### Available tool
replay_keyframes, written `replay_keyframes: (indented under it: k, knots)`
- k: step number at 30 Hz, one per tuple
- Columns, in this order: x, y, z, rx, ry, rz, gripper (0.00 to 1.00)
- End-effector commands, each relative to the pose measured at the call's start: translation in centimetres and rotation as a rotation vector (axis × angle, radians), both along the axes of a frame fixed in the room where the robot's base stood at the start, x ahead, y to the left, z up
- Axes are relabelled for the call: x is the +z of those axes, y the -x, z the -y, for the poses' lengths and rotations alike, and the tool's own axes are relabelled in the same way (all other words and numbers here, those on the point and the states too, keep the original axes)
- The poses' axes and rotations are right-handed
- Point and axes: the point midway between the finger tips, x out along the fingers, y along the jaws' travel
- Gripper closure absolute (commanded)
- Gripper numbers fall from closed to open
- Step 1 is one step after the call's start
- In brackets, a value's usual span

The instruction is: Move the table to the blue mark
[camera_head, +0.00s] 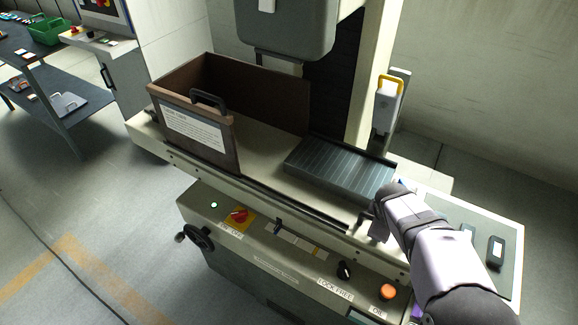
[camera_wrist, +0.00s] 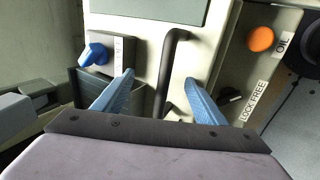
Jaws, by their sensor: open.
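The machine table (camera_head: 262,146) is a long cream slide carrying a brown guard box and a dark ribbed plate. A dark bar handle (camera_head: 365,216) is at its front edge, towards the right; it also shows in the wrist view (camera_wrist: 170,72). My gripper (camera_wrist: 159,78) is open, with its blue fingers on either side of the handle. I cannot tell whether they touch it. In the head view my wrist hides most of the fingers. A small dark-blue marker (camera_head: 278,226) stands at the left of a pale and yellow strip (camera_head: 300,242) on the machine front.
The brown guard box (camera_head: 190,135) stands on the table's left. The ribbed plate (camera_head: 340,168) is right of it. A red switch (camera_head: 239,215), black LOCK/FREE knob (camera_head: 345,271) and orange OIL button (camera_head: 388,291) protrude below. A blue knob (camera_wrist: 94,54) is left of my fingers.

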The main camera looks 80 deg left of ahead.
Motion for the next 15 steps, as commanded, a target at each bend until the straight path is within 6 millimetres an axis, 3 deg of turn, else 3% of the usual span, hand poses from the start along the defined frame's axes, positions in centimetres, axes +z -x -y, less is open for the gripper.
replay_keyframes:
  k: [1,5,15]
  knots:
    - [-0.8,0.1,0.6,-0.003,0.020,-0.006,0.30]
    - [-0.5,0.2,0.7,-0.004,0.024,-0.007,0.30]
    - [2.6,0.1,0.5,-0.003,0.016,-0.005,0.30]
